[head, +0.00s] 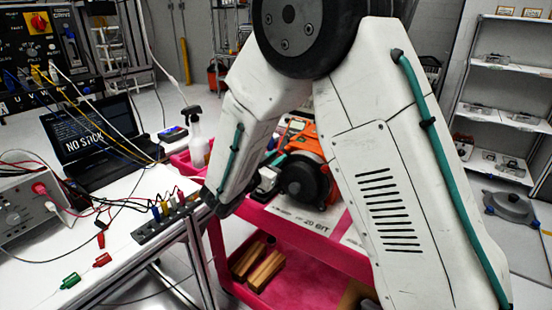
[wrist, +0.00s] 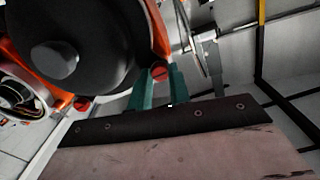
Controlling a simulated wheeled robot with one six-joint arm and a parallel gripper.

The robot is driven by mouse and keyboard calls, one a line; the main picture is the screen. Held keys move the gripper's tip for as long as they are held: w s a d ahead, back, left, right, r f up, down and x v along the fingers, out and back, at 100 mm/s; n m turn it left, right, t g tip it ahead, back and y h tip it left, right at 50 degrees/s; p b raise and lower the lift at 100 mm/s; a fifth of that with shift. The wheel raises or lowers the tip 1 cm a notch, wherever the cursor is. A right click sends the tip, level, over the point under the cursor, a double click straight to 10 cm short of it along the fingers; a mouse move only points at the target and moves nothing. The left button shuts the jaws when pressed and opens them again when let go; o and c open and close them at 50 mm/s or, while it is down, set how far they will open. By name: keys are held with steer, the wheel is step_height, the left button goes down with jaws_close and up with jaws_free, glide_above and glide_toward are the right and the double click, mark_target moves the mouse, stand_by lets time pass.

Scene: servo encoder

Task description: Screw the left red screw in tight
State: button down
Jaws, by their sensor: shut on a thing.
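A motor unit with a large dark round body (wrist: 95,45) and orange housing fills the upper left of the wrist view. In the head view the orange and black motor (head: 303,178) sits on the pink cart. My gripper (wrist: 160,75) has its two teal fingers shut on a red screw (wrist: 160,70), whose slotted head shows between the tips. A second red screw (wrist: 82,103) sits at the lower left of the motor, apart from my fingers. I cannot tell how deep the held screw sits. In the head view my arm hides both screws.
A pink cart (head: 232,262) carries the motor, with wooden blocks (head: 262,268) on its lower shelf. A white bench (head: 110,262) with a power supply, cables and a laptop (head: 90,135) stands at left. A spray bottle (head: 197,138) stands behind my forearm. Shelves (head: 500,95) stand at right.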

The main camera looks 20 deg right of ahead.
steer(key=c, duration=1.3)
jaws_free()
steer(key=shift+a, duration=0.15)
steer(key=v, duration=0.7)
steer(key=shift+s+a, duration=0.2)
steer(key=shift+a, duration=0.05)
